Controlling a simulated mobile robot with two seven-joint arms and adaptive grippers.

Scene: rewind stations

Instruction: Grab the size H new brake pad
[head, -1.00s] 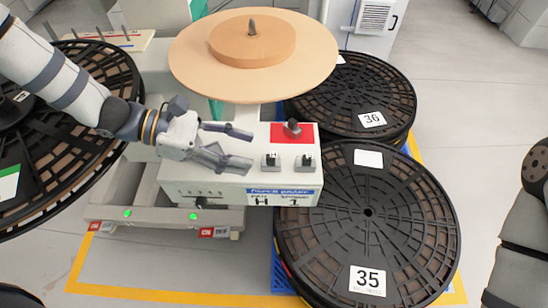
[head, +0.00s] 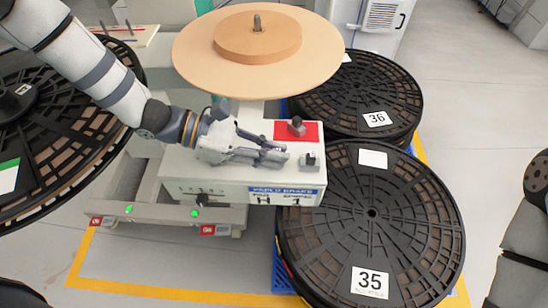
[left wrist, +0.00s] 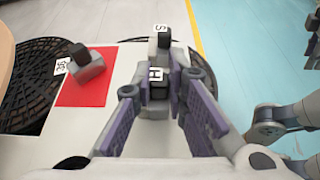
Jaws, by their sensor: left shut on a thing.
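The size H brake pad (left wrist: 157,88) is a small dark and grey block with a white H label. It stands on the light grey box top (head: 190,170). My left gripper (head: 283,157) is shut on it, one finger on each side in the left wrist view (left wrist: 156,90). In the head view the fingers mostly hide this pad. A similar pad labelled S (left wrist: 160,40) stands just beyond it and also shows in the head view (head: 309,162).
A red patch (head: 283,128) on the box holds another dark and grey block (head: 296,126). A wooden disc (head: 190,60) overhangs behind the box. Black reels marked 36 (head: 400,90) and 35 (head: 410,230) lie to the right. Another big reel (head: 70,150) is at left.

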